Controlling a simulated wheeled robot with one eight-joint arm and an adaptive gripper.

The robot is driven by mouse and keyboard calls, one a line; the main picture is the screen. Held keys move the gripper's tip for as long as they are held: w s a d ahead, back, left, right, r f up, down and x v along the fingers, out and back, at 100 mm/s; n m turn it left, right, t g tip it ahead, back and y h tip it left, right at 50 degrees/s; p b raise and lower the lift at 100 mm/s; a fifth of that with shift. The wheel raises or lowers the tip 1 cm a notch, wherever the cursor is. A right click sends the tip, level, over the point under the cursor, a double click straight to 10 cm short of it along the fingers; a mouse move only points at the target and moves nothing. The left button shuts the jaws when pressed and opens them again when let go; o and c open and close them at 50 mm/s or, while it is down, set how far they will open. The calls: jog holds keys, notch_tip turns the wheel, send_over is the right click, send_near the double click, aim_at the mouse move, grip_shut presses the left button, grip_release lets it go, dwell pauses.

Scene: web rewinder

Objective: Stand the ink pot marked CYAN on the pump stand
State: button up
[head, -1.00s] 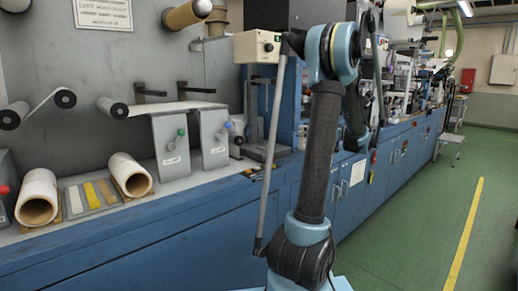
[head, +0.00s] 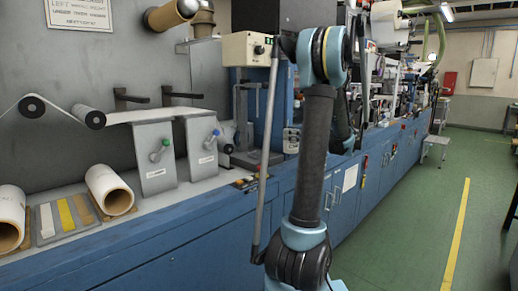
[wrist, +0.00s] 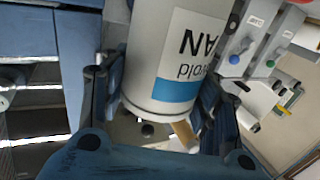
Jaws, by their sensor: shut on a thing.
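My gripper (wrist: 157,120) is shut around a white cylindrical pot (wrist: 150,55) in the wrist view, one finger on each side of it. The pot's label has a cyan-blue band and upside-down letters of which "AN" shows. The rest of the word is out of sight, and the pot's upper end is cut off by the picture edge. In the head view my gripper and the pot are hidden behind my arm. I cannot pick out the pump stand with certainty in either view.
A blue cabinet counter (head: 200,235) runs along the left. On it stand paper cores (head: 108,190), a sample tray (head: 68,218), a green-knobbed lever box (head: 155,160) and a beige-topped column device (head: 247,48). Green floor with a yellow line (head: 458,235) is clear at right.

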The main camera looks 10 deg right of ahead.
jog(key=shift+f+x, duration=0.55)
jog(key=shift+x, duration=2.1)
jog(key=shift+f+x, duration=0.6)
jog(key=shift+x, duration=2)
jog(key=shift+f+x, duration=0.55)
jog(key=shift+x, duration=2.1)
jog(key=o, duration=1.5)
jog(key=shift+c, duration=0.2)
jog(key=v, duration=1.2)
